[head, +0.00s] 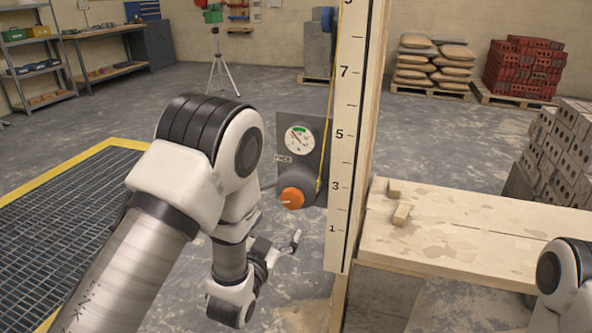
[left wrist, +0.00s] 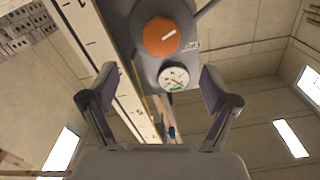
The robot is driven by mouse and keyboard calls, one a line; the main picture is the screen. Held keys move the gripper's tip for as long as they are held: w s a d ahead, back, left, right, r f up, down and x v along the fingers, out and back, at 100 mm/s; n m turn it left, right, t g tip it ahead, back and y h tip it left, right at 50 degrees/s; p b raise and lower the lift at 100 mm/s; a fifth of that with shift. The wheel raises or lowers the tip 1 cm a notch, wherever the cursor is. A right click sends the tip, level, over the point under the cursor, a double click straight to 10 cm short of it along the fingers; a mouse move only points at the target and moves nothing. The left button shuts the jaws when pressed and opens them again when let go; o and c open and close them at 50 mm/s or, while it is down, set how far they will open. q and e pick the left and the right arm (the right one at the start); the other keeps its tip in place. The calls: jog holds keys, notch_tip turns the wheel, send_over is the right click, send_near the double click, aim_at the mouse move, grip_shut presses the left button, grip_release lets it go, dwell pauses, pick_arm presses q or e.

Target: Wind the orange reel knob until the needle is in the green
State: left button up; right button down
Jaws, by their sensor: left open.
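The orange reel knob (head: 291,198) with a pale pointer mark sits on the grey reel housing, on a plate beside the post. It also shows in the left wrist view (left wrist: 160,37). Above it in the head view is the round white gauge (head: 300,139), with a green band at its top. The needle appears to point up and left, outside the green. The gauge also shows in the left wrist view (left wrist: 174,77). My left gripper (head: 283,252) is open and empty, below the knob and apart from it. My right gripper is out of view.
A numbered white scale board (head: 347,130) stands on the wooden post right of the reel, with a yellow cord (head: 328,130) alongside. A plank bench (head: 450,235) with small wood blocks is at right. A floor grating (head: 60,215) lies at left.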

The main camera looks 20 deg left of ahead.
aim_at(291, 201)
pick_arm(q)
jog(key=w+n, duration=0.2)
jog(key=w, duration=0.2)
jog(key=w+n+p, duration=0.1)
jog(key=w+n, duration=0.1)
jog(key=w, duration=0.1)
jog(key=w+n, duration=0.1)
jog(key=w, duration=0.3)
jog(key=shift+w+d+n+p, duration=0.1)
jog(key=shift+w+n+p, duration=0.2)
jog(key=shift+n+p, duration=0.1)
jog(key=shift+c, duration=0.4)
jog(key=c, duration=1.1)
